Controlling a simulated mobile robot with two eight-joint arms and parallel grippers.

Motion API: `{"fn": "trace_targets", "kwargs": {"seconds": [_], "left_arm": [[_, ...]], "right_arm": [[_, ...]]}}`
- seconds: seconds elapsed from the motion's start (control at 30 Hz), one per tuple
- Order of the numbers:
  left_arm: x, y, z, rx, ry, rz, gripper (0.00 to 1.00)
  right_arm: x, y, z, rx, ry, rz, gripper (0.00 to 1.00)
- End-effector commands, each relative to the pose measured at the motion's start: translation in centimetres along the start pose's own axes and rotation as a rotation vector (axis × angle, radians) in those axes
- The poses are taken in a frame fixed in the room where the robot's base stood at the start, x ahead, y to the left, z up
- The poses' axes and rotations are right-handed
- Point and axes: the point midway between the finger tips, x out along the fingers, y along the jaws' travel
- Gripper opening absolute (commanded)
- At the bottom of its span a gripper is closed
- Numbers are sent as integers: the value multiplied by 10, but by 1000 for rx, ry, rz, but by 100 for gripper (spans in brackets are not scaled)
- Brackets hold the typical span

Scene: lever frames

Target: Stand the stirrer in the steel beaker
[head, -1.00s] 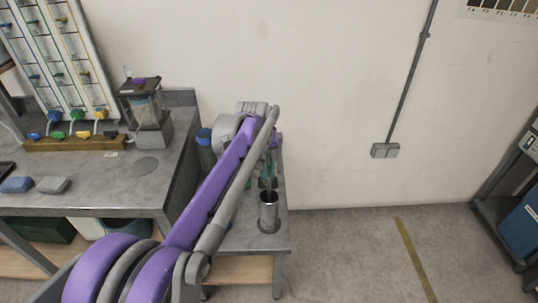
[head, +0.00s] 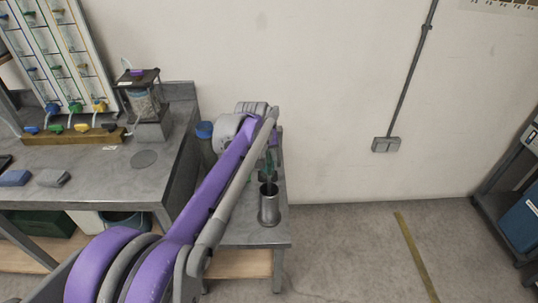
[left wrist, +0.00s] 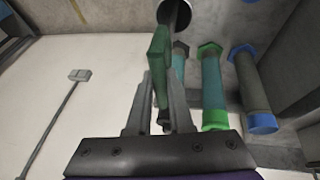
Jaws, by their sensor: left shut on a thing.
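The steel beaker (head: 269,208) stands upright near the front of a small grey side table. Its round mouth also shows, cut by the top edge, in the left wrist view (left wrist: 174,13). My left gripper (head: 270,158) is above and just behind the beaker in the head view, partly hidden by my arm. In the left wrist view, my left gripper (left wrist: 160,82) is shut on the green stirrer (left wrist: 159,52). The stirrer points toward the beaker's mouth. I cannot tell whether its lower end is inside the beaker. My right gripper is not in view.
Tubes with a green cap (left wrist: 214,118) and a blue cap (left wrist: 262,122) are close beside the gripper. A larger bench (head: 100,178) with a blender-like device (head: 147,105) stands to the left. Open floor lies right of the side table (head: 240,235).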

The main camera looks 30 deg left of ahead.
Motion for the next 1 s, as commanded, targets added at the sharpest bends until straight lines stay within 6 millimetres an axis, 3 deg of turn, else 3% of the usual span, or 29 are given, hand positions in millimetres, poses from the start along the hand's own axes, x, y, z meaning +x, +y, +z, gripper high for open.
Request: {"fn": "trace_targets", "kwargs": {"seconds": [0.03, 0.2, 0.57, 1.0], "left_arm": [[0, 0, 0, 0, 0, 0, 25], [0, 0, 0, 0, 0, 0, 54], [-5, 0, 0, 0, 0, 0, 54], [-85, 0, 0, -1, 1, 0, 54]], "right_arm": [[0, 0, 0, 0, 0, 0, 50], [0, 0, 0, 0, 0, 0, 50], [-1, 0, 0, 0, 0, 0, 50], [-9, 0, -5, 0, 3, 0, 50]]}}
